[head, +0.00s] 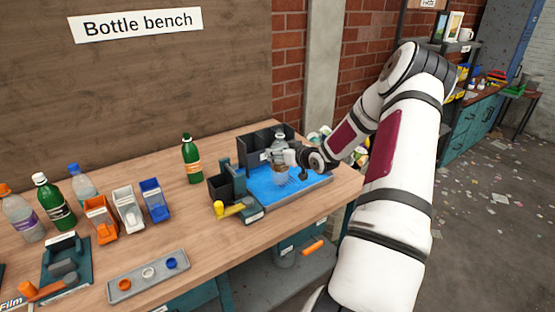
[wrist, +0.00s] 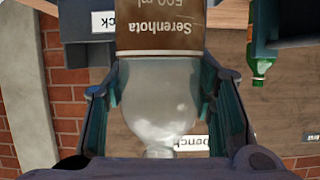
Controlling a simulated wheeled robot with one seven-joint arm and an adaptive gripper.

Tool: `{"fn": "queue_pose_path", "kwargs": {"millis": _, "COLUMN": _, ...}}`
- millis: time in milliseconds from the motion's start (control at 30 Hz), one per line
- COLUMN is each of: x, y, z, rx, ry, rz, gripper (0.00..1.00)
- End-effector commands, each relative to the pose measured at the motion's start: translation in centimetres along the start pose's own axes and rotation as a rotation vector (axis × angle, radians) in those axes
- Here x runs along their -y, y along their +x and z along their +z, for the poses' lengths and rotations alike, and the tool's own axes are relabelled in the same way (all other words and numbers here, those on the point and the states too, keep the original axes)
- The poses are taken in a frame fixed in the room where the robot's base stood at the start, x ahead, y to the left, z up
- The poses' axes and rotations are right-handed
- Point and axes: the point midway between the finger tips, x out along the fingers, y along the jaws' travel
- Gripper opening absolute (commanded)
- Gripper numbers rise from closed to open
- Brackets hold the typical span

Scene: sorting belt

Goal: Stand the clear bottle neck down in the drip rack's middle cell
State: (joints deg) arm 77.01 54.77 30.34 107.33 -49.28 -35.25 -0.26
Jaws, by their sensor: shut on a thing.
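The clear bottle (head: 279,143) with a brown label is upright, neck up, over the blue tray (head: 262,182). In the wrist view the clear bottle (wrist: 155,100) sits between both fingers, which are around its clear shoulder; its neck points down the picture, but this view is upside down. My gripper (head: 288,156) is shut on it, coming from the right. I cannot tell whether its base touches the tray. The dark drip rack (head: 255,150) with its cells stands right behind the bottle, which hides part of it, including cell interiors. A labelled dark rack edge (wrist: 75,28) shows in the wrist view.
A green bottle (head: 191,160) stands left of the rack. A black bin (head: 222,188) and a yellow handle (head: 235,210) are at the tray's left. Orange, white and blue bins (head: 155,198) and more bottles (head: 52,203) fill the left bench.

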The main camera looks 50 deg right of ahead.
Motion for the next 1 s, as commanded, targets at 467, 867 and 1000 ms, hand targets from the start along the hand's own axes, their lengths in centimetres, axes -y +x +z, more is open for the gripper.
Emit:
{"fn": "queue_pose_path", "kwargs": {"millis": 467, "x": -0.6, "y": 3.5, "z": 1.9, "rx": 0.001, "ry": 0.003, "rz": -0.001, "gripper": 0.03}}
{"fn": "queue_pose_path", "kwargs": {"millis": 867, "x": -0.6, "y": 3.8, "z": 2.6, "rx": 0.0, "ry": 0.0, "rz": -0.001, "gripper": 0.03}}
{"fn": "queue_pose_path", "kwargs": {"millis": 1000, "x": -0.6, "y": 3.9, "z": 2.8, "rx": -0.001, "ry": 0.0, "rz": -0.001, "gripper": 0.61}}
